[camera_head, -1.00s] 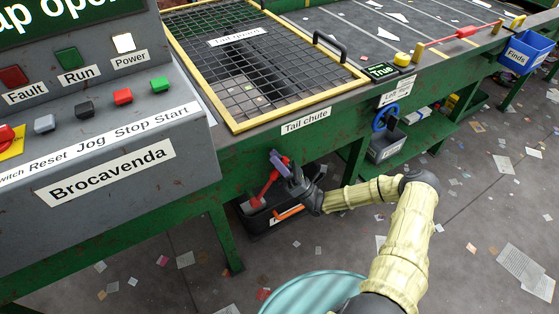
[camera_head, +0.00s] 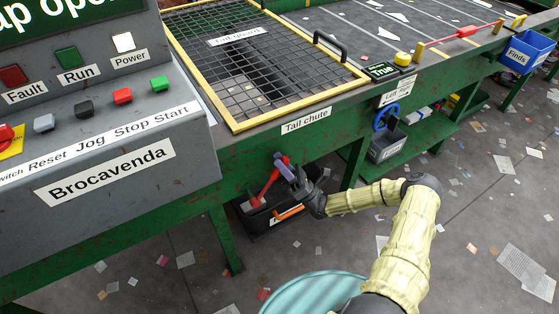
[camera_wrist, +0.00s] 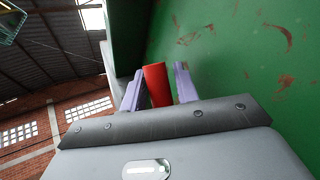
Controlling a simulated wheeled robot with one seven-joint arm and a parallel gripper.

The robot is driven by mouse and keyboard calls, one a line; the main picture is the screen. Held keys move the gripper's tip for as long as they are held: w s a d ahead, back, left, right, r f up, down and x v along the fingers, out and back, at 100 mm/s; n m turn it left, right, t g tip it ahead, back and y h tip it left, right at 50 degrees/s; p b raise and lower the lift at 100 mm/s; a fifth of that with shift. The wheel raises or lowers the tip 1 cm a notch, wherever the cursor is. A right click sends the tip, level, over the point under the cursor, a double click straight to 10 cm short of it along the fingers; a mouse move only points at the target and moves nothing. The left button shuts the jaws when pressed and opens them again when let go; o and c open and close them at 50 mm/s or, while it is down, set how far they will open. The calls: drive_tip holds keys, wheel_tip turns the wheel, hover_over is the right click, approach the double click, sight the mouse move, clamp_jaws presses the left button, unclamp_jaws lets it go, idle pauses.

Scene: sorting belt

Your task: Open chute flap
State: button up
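The tail chute is marked by a white label (camera_head: 306,120) on the green frame. Below it a red lever (camera_head: 266,187) slants up to the right from under the frame. My gripper (camera_head: 285,168), with purple fingers, is at the lever's upper end. In the wrist view the red lever (camera_wrist: 157,85) stands between the two fingers (camera_wrist: 158,90), which close around it with little gap. The flap itself is hidden from me.
A black bin (camera_head: 275,218) stands on the floor under the lever. The grey console (camera_head: 100,150) is at left, its green screen cut off but reading "ap open". A yellow-edged mesh guard (camera_head: 290,108) lies above. A blue handwheel (camera_head: 385,117) is at right.

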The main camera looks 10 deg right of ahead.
drive_tip(key=b+v, duration=0.2)
drive_tip(key=v, duration=1.4)
drive_tip(key=shift+d, duration=0.2)
drive_tip(key=s+a+r+n+g+h, duration=0.2)
drive_tip(key=s+a+n+g+h, duration=0.3)
drive_tip(key=n+g, duration=0.45)
drive_tip(key=s+a+r+n+g+h, duration=0.25)
drive_tip(key=s+n+g+h, duration=0.3)
drive_tip(key=n+g, duration=0.4)
drive_tip(key=s+d+r+n+t+h, duration=0.1)
drive_tip(key=d+r+n+t+h, duration=0.35)
drive_tip(key=r+h, duration=0.25)
drive_tip(key=s+d+r+n+t+h, duration=0.1)
drive_tip(key=d+r+n+t+h, duration=0.25)
drive_tip(key=r+n+h, duration=0.3)
drive_tip(key=w+p+v, duration=0.2)
drive_tip(key=p+v, duration=0.9)
drive_tip(key=w+a+r+p+v, duration=0.1)
drive_tip(key=w+p+v, duration=0.1)
drive_tip(key=p+v, duration=0.8)
drive_tip(key=shift+a+r+h+p, duration=0.35)
drive_tip(key=shift+a+r+h, duration=0.1)
drive_tip(key=shift+a, duration=0.2)
